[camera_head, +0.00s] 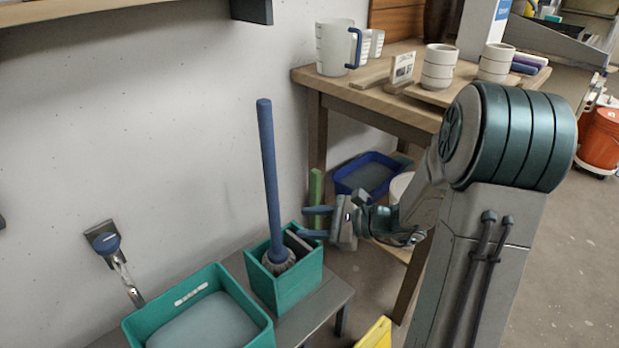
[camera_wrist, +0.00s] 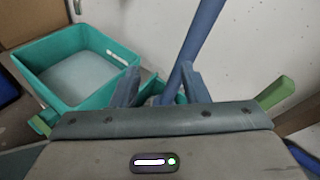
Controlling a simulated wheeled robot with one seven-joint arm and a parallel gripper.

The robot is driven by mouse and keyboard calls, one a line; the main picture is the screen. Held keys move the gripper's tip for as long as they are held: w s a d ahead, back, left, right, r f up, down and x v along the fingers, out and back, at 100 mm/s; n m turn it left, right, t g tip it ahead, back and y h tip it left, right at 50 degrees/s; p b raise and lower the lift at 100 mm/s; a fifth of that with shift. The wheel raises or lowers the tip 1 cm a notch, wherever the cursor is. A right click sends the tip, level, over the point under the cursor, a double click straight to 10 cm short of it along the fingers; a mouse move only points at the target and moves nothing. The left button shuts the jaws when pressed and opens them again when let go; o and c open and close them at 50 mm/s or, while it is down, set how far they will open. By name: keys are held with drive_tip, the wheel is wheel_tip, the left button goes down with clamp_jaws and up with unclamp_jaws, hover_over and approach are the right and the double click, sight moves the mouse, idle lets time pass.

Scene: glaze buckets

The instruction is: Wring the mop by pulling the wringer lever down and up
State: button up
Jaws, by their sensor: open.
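The mop has a blue handle (camera_head: 268,170) and a grey head (camera_head: 278,262). It stands nearly upright in a teal bucket (camera_head: 285,290). A light-green bar (camera_head: 316,187), which looks like the wringer lever, rises right of the bucket. My gripper (camera_head: 303,222) is open beside this bar, its blue fingers pointing left toward the bucket. In the wrist view my gripper (camera_wrist: 160,78) has its fingers apart, with the mop handle (camera_wrist: 198,35) beyond them. Green ends (camera_wrist: 275,93) show past both sides of my palm, which hides the middle; I cannot tell whether the bar is between the fingers.
A teal tub (camera_head: 205,320) with grey contents sits left of the bucket on a grey bench (camera_head: 325,305). A wooden table (camera_head: 370,98) with cups and a pitcher (camera_head: 335,48) stands behind my arm. A blue tray (camera_head: 368,175) is below it. A yellow object (camera_head: 376,335) is at the front.

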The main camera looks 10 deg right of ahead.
sight(311, 178)
drive_tip(key=w+d+f+m+t+h, duration=0.2)
drive_tip(key=w+d+m+t+h, duration=0.1)
drive_tip(key=w+d+m+t, duration=0.7)
drive_tip(key=shift+n+g, duration=0.3)
drive_tip(key=shift+g, duration=0.6)
drive_tip(key=b+x, duration=0.3)
drive_tip(key=x, duration=0.8)
drive_tip(key=shift+w+a+f+b, duration=0.1)
drive_tip(key=shift+a+f+b, duration=0.1)
drive_tip(key=shift+b, duration=0.15)
clamp_jaws()
